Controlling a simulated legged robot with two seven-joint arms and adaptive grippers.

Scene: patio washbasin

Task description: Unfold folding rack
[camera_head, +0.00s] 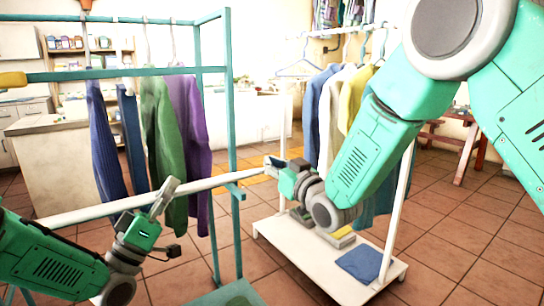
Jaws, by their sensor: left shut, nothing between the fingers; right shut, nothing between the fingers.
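The teal rack frame (233,120) stands at the left, with a teal rail (130,73) across it and several garments hanging on it. My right gripper (270,163) is shut and empty near the bar's right end. Its arm hides part of the white rack behind.
A white wheeled clothes rack (330,262) stands right of centre, with hung shirts and a folded blue cloth (359,263) on its base. A counter (75,155) is at the back left, a red-brown wooden table (460,140) at the back right. Tiled floor (470,240) is clear at the right.

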